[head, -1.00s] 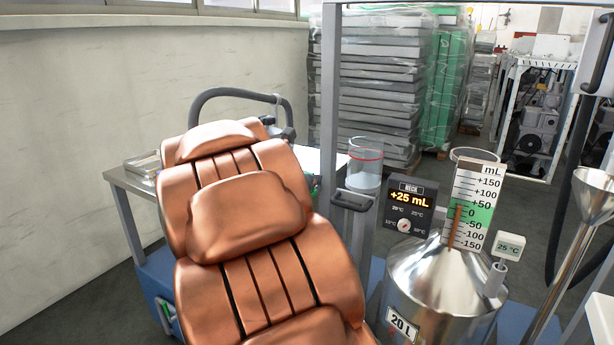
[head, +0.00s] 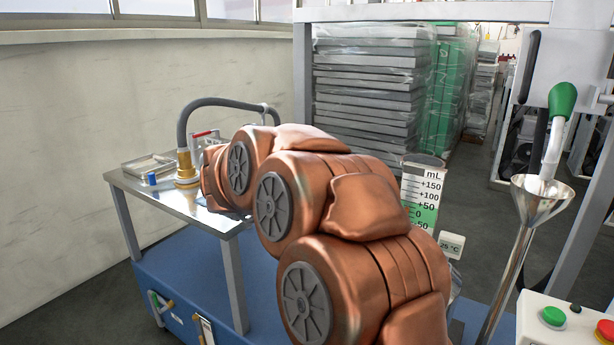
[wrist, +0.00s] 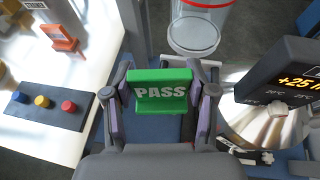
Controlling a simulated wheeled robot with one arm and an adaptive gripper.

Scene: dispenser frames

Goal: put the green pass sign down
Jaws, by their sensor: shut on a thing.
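The green PASS sign (wrist: 165,104) is upright in the wrist view, between the two fingers of my gripper (wrist: 161,88), which is shut on it. Its white lettering faces the camera. What lies directly under the sign is mostly hidden by the sign and the gripper. In the head view my copper-coloured arm covers the gripper and the sign.
A metal side table (head: 208,216) carries a tray (head: 148,166). A dark strip (wrist: 45,120) with coloured buttons and an orange-red sign (wrist: 65,40) lie left. A clear cylinder (wrist: 194,30) stands ahead, the display box (wrist: 285,72) right. A funnel (head: 541,200) stands far right.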

